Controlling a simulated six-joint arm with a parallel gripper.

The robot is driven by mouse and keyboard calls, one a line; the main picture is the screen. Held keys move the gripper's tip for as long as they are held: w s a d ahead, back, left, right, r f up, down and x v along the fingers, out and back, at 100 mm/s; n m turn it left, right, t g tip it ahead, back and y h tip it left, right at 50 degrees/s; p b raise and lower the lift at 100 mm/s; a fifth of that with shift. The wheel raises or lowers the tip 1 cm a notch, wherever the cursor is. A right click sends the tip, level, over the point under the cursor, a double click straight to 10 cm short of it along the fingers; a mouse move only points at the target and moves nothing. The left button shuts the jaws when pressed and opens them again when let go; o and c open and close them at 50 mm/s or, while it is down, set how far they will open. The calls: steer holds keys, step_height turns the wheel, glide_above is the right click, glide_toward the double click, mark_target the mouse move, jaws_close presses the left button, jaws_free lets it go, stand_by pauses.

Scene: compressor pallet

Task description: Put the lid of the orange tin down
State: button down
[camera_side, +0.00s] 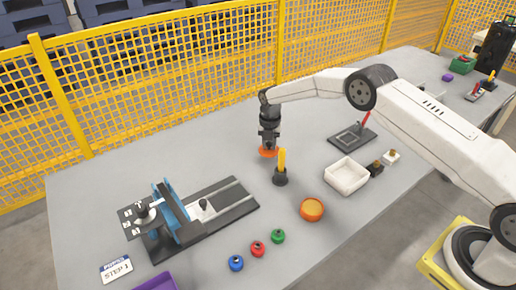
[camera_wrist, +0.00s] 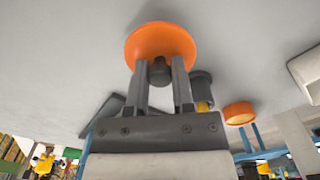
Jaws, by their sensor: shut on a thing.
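My gripper (camera_side: 268,143) points down and is shut on the dark knob (camera_wrist: 159,72) of the orange lid (camera_wrist: 160,44). The lid also shows in the side view (camera_side: 267,153), under my fingers and close to the grey table. I cannot tell whether it touches the table. The orange tin (camera_side: 312,210) stands open on the table, to the right and nearer the side camera, apart from the lid. The tin also shows in the wrist view (camera_wrist: 239,117), right of my fingers.
A black holder (camera_side: 280,178) with a yellow-handled tool stands very near the lid. A white tray (camera_side: 346,176) is to the right, a black fixture with a blue part (camera_side: 172,213) to the left. Coloured knobbed pieces (camera_side: 258,249) lie in front. The table left of my gripper (camera_side: 150,155) is clear.

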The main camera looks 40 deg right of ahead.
mark_target(269, 146)
steer(key=shift+f, duration=0.1)
steer(key=shift+f, duration=1.75)
steer(key=shift+f, duration=0.15)
steer(key=shift+c, duration=2.4)
jaws_free()
steer(key=shift+r, duration=6.1)
